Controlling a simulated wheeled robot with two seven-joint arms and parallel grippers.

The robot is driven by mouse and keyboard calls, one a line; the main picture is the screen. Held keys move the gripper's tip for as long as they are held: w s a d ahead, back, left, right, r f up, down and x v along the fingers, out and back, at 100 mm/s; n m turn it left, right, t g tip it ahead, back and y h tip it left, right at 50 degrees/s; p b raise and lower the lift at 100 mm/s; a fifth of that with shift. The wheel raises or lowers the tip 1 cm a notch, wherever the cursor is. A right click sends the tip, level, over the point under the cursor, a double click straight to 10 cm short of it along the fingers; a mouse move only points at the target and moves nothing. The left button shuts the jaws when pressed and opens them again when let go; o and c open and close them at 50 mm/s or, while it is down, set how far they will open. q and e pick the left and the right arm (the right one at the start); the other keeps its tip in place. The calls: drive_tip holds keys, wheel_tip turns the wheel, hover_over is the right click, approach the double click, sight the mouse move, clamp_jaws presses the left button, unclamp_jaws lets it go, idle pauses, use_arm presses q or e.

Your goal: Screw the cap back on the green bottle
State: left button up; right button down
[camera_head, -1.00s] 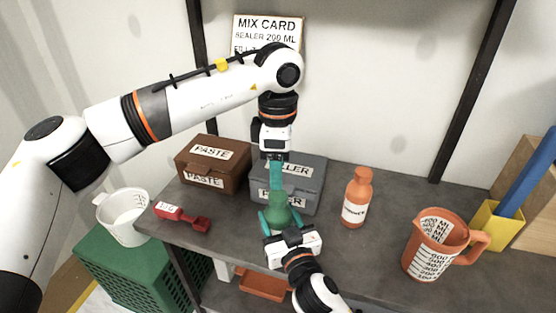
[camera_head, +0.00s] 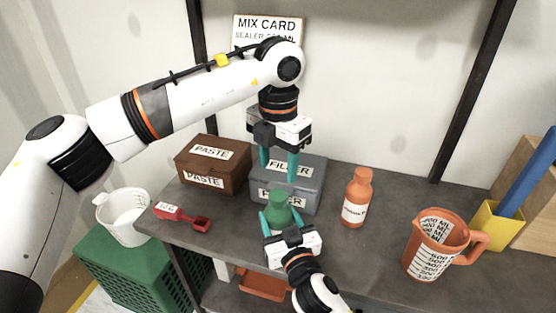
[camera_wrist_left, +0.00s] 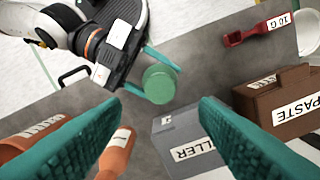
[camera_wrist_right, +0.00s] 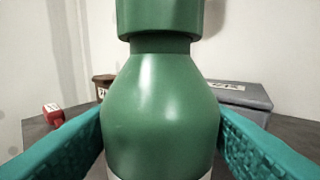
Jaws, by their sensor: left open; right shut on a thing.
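The green bottle (camera_head: 278,212) stands upright at the front of the shelf. My right gripper (camera_head: 280,222) is shut around its body from the front; its fingers flank the bottle in the right wrist view. The green cap (camera_wrist_right: 160,18) sits on the bottle's neck, with a narrow groove below it; I cannot tell how tight it is. Its round top (camera_wrist_left: 160,84) faces the camera in the left wrist view. My left gripper (camera_head: 278,174) points down above the bottle, open and empty, its two fingers wide apart.
Behind the bottle are the grey filler box (camera_head: 312,183) and the brown paste box (camera_head: 220,160). An orange bottle (camera_head: 357,200) stands to the right, an orange jug (camera_head: 437,248) farther right. A red scoop (camera_head: 182,216) lies to the left, near a white pitcher (camera_head: 124,218).

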sight(278, 195)
use_arm(q)
drive_tip(key=shift+f, duration=4)
drive_tip(key=shift+c, duration=0.2)
drive_tip(key=c, duration=1)
drive_tip(key=shift+o, duration=0.2)
drive_tip(key=o, duration=1.1)
drive_tip(key=shift+o, duration=0.2)
drive_tip(key=shift+r, duration=0.1)
wheel_tip(278, 195, up, 12)
